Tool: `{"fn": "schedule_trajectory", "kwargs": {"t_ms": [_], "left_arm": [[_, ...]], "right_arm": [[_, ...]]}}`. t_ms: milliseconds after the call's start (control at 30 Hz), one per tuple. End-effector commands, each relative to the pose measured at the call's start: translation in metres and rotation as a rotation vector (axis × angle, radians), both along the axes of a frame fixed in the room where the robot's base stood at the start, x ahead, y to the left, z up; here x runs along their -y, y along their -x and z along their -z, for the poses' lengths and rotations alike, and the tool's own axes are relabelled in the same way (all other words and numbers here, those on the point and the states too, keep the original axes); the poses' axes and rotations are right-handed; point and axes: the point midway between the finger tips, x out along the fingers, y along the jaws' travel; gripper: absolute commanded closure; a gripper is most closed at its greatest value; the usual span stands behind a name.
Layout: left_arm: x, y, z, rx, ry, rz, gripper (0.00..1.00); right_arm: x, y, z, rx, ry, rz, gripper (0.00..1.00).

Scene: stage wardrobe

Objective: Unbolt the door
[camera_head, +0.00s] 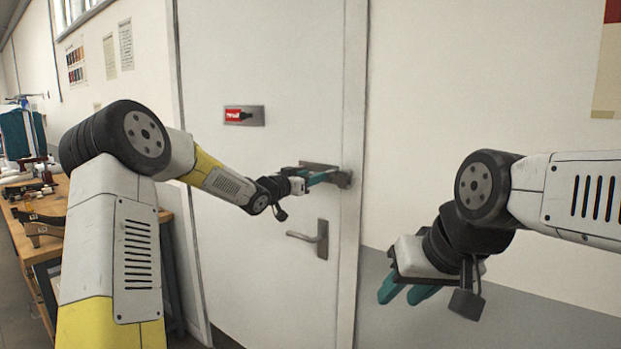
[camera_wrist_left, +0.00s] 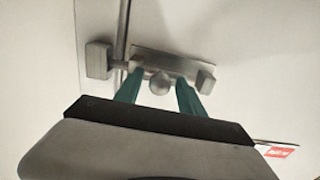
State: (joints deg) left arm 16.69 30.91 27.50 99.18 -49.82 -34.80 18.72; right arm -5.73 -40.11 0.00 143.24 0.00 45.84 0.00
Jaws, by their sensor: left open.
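The pale door (camera_head: 265,60) is closed in its frame. A metal slide bolt (camera_head: 320,166) is mounted near its right edge, above the handle. In the left wrist view the bolt's round knob (camera_wrist_left: 159,84) stands in front of its back plate (camera_wrist_left: 160,63). A block-shaped keeper (camera_wrist_left: 99,60) sits across the door's edge line, and the rod appears to reach toward it. My left gripper (camera_head: 322,178) is at the bolt, its teal fingers (camera_wrist_left: 158,94) apart on either side of the knob. Contact is unclear. My right gripper (camera_head: 406,291) hangs empty at right; its finger gap is unclear.
A lever handle (camera_head: 311,238) is below the bolt. A red-and-grey sign (camera_head: 244,116) is on the door. A wooden workbench (camera_head: 50,205) with assorted items stands at left. Bare wall (camera_head: 480,80) is right of the door.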

Motion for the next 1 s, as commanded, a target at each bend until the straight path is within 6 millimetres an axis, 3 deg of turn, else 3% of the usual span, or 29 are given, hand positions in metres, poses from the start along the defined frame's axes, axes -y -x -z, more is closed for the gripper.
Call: {"fn": "schedule_trajectory", "kwargs": {"t_ms": [133,367,1000], "left_arm": [[0.0,0.0002,-0.0001,0.0,0.0,0.0,0.54],[-0.0001,0.0003,-0.0001,0.0,0.0,0.0,0.99],[-0.0001,0.0004,-0.0002,0.001,-0.001,0.0,1.0]], "right_arm": [[0.0,0.0,0.0,0.0,0.0,0.0,0.64],[0.0,0.0,0.0,0.0,0.0,0.0,0.64],[0.0,0.0,0.0,0.0,0.0,0.0,0.64]]}}
